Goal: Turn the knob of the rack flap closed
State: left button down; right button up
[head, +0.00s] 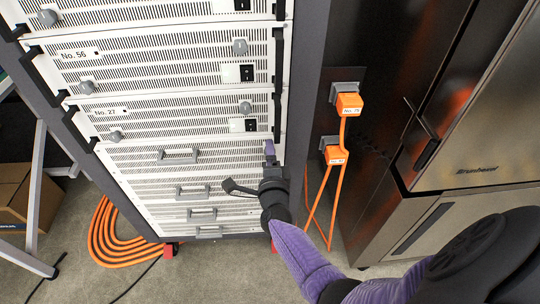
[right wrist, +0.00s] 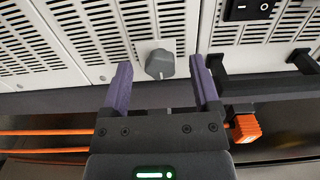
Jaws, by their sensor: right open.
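The grey knob (right wrist: 160,64) stands on a white slotted panel in the right wrist view. This looks like the lower panel (head: 130,160) in the head view, where my gripper hides the knob. My right gripper (head: 269,150) is open at the right edge of that panel. In the wrist view, its two purple fingers (right wrist: 160,76) point at the panel, one on each side of the knob. The knob sits between the tips with a gap on both sides; I cannot tell how deep the tips reach. My left gripper is not in view.
Above are slotted panels with grey knobs (head: 245,107), rocker switches (head: 247,72) and black handles (head: 278,112). Orange plugs (head: 348,104) and cables hang right of the rack, beside a steel cabinet (head: 480,130). Coiled orange cable (head: 105,240) and a cardboard box (head: 15,192) lie left.

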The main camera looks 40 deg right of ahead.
pick_arm(q)
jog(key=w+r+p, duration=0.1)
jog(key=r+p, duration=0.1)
jog(key=p, duration=0.1)
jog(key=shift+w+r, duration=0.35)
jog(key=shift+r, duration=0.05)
pick_arm(e)
jog(key=v, duration=0.9)
jog(key=shift+s, duration=0.4)
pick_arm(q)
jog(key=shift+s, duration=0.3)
pick_arm(e)
jog(key=shift+a, duration=0.15)
